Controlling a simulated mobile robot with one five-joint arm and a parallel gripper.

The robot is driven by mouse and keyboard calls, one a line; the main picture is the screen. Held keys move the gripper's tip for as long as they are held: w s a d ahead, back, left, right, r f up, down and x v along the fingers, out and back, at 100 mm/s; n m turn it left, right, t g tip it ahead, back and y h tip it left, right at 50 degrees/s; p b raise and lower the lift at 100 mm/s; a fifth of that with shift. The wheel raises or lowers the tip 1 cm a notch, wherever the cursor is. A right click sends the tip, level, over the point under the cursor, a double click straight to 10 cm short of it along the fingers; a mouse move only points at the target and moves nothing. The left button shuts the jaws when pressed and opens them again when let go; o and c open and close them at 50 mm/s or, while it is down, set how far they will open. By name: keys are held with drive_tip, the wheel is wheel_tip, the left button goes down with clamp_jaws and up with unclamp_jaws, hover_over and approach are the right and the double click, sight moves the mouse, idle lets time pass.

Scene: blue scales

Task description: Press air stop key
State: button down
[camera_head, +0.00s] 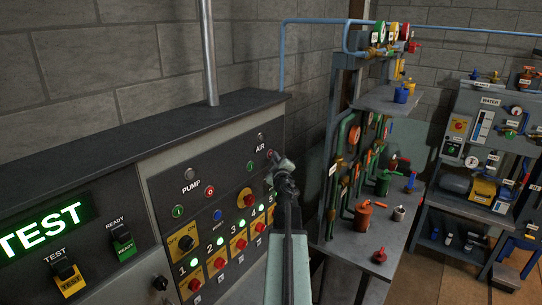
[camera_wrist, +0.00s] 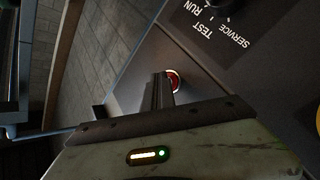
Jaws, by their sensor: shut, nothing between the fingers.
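The control panel (camera_head: 225,200) has an AIR group near its right end. The air stop key (camera_head: 269,154), red, shows just left of my gripper (camera_head: 276,160). In the wrist view a red round key in a pale ring (camera_wrist: 175,80), apparently this same key, shows partly behind the fingers. My gripper in the wrist view (camera_wrist: 161,76) is shut and empty, its tips close beside the red key. Whether the tips touch it I cannot tell. A green key (camera_head: 250,166) sits to the left in the AIR group.
The PUMP keys (camera_head: 210,193) and the numbered rows of switches (camera_head: 238,245) lie left of and below my gripper. A TEST/RUN/SERVICE selector (camera_wrist: 217,4) is near the red key. A bench with valves (camera_head: 345,245) stands to the right.

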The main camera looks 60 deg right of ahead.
drive_tip(key=shift+s, duration=0.7)
drive_tip(key=s, duration=0.5)
idle(0.9)
